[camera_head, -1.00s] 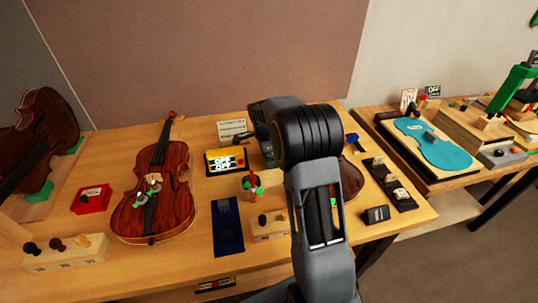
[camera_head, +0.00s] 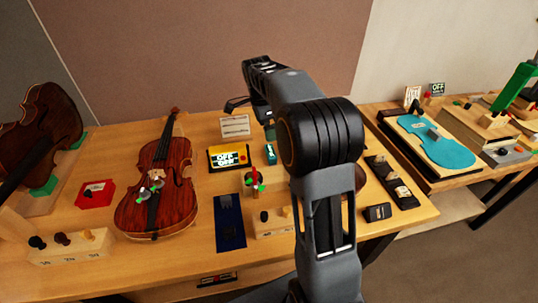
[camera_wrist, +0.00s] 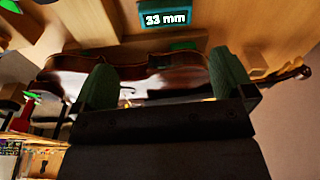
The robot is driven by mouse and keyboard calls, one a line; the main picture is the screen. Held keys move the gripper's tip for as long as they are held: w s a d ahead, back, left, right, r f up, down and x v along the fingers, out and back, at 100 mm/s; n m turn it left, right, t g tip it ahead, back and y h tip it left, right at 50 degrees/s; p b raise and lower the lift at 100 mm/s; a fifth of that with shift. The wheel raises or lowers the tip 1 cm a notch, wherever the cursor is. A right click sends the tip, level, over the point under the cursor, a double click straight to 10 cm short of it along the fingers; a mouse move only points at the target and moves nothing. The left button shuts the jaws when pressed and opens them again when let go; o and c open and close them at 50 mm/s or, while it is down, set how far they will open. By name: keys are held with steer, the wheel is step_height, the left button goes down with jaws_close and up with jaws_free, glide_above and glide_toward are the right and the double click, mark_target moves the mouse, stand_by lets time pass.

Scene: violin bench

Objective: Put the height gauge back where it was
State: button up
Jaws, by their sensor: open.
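A small teal block (camera_head: 270,153), which looks like the height gauge, stands on the bench just right of the yellow box with the OFF display. My gripper (camera_head: 250,118) is above and behind it, raised clear of the bench. In the wrist view my gripper (camera_wrist: 164,82) is open, its green fingertips wide apart with nothing held between them. A teal panel reading 33 mm (camera_wrist: 167,19) shows at the top of that view; I cannot tell if it belongs to the same block.
The yellow box (camera_head: 228,157), a white card (camera_head: 235,126), a red-and-green item (camera_head: 253,180) and a blue mat (camera_head: 229,222) are nearby. A violin (camera_head: 157,190) lies to the left. My arm hides part of the bench's right side.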

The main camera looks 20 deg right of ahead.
steer(key=s+a+f+n+t, duration=0.1)
steer(key=s+a+n, duration=0.2)
steer(key=s+n, duration=0.3)
steer(key=s+a+f+n+t+y, duration=0.1)
steer(key=s+a+n, duration=0.2)
steer(key=s+n, duration=0.3)
steer(key=s+a+n+t, duration=0.1)
steer(key=s+a+n, duration=0.2)
steer(key=s+n, duration=0.3)
steer(key=shift+s+f+n, duration=0.15)
steer(key=shift+s+f, duration=0.05)
steer(key=shift+s, duration=0.9)
steer(key=shift+s+f+n, duration=0.15)
steer(key=shift+s+f, duration=0.05)
steer(key=shift+s, duration=0.85)
steer(key=shift+s+f+n+t+y, duration=0.3)
steer(key=shift+s, duration=0.05)
